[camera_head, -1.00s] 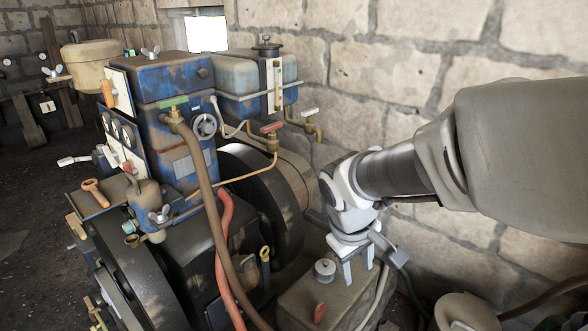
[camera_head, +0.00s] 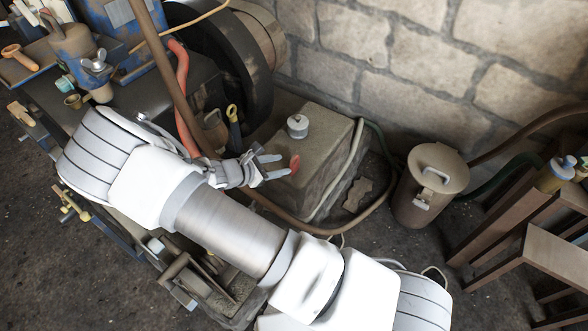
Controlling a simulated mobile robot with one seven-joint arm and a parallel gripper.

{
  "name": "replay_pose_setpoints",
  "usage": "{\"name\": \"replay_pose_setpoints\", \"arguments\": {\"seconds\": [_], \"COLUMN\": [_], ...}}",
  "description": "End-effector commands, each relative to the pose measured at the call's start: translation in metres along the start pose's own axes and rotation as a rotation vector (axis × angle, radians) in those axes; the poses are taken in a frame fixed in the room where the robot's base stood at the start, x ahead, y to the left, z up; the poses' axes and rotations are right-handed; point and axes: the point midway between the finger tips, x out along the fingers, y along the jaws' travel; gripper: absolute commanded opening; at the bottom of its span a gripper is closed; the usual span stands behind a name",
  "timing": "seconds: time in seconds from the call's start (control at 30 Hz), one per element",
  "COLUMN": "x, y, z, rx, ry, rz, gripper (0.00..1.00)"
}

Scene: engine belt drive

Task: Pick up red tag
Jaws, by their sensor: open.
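A round metal knob (camera_head: 298,126) stands on the block just above the tag. A hose (camera_head: 345,165) runs along the block's right side. A lidded can (camera_head: 429,185) and a wooden stool (camera_head: 552,250) stand to the right. The engine flywheel (camera_head: 230,60) is behind.

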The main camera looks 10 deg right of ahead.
Motion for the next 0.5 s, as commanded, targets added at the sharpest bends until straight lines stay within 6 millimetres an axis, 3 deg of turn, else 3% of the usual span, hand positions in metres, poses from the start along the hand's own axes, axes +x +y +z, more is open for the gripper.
{"name": "replay_pose_setpoints", "arguments": {"seconds": [0.03, 0.2, 0.33, 0.5], "x": [0.011, 0.028, 0.034, 0.045], "y": [-0.002, 0.001, 0.002, 0.004], "z": [-0.023, -0.064, -0.081, -0.088], "rx": [-0.078, -0.273, -0.359, -0.399], "ry": [-0.029, -0.100, -0.131, -0.147], "rz": [0.041, 0.153, 0.202, 0.224], "gripper": [0.47, 0.47, 0.47, 0.47]}}
